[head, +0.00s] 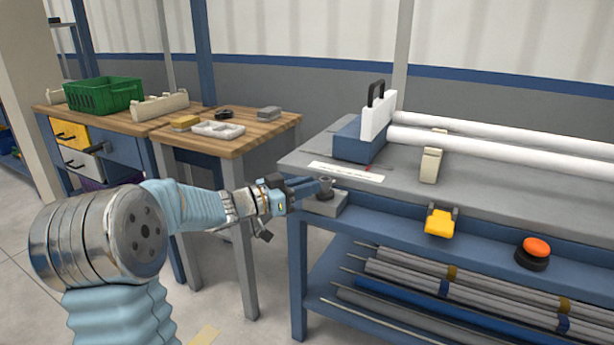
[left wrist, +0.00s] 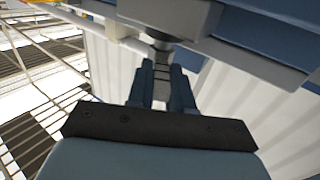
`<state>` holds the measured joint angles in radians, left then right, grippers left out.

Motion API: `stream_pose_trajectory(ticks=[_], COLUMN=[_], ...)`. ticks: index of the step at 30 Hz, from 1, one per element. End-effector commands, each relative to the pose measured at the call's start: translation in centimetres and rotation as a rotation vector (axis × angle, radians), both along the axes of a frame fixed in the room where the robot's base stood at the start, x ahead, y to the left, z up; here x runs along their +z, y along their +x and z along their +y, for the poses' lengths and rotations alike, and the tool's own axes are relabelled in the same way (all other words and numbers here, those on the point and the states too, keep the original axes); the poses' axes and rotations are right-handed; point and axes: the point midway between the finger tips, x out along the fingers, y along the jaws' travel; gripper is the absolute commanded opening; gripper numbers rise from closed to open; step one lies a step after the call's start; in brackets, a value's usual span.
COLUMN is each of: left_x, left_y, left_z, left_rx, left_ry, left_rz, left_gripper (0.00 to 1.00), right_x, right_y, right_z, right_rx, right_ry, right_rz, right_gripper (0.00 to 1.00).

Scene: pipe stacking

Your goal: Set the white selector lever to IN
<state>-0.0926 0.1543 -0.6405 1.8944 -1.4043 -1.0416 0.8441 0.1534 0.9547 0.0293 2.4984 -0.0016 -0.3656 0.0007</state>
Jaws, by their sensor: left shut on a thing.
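My left gripper (head: 318,186) reaches in from the left to a small grey box (head: 325,204) at the near left corner of the blue workbench. Its fingers (left wrist: 162,72) are shut on a grey knob or stem at this box, seen in the left wrist view below the pale housing (left wrist: 170,14). The fingers hide most of the held part. A cream-white upright piece (head: 431,160) stands on the bench top, apart from the gripper; I cannot tell whether it is the selector lever. No IN marking is readable. My right gripper is not in view.
White pipes (head: 500,147) lie along the bench behind a white plate (head: 378,117) on a blue block (head: 357,142). A yellow lever-like part (head: 440,222) and an orange button (head: 536,248) are at the front edge. Grey pipes (head: 420,275) fill the lower shelf. A wooden table (head: 255,132) stands left.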

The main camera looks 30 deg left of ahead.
Motion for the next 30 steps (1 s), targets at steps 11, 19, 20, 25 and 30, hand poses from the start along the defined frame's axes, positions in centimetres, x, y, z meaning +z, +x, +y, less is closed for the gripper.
stream_pose_trajectory(ticks=[11, 19, 20, 25, 30], left_x=[0.1, 0.1, 0.1, 0.1, 0.1], left_y=[0.5, 0.6, 0.6, 0.6, 0.6], left_z=[0.8, 0.8, 0.8, 0.8, 0.8], left_rx=[-0.15, -0.17, -0.17, -0.169, -0.169], left_ry=[0.001, 0.0, 0.001, 0.0, 0.001], left_rz=[-0.002, -0.004, -0.004, -0.005, -0.004], left_gripper=[0.0, 0.0, 0.0, 0.0, 0.4], right_x=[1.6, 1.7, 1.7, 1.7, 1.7], right_y=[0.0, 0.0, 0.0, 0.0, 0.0], right_z=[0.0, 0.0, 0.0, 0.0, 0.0], right_rx=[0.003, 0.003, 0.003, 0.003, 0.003], right_ry=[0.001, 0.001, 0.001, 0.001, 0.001], right_rz=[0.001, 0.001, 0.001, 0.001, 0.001], right_gripper=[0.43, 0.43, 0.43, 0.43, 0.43])
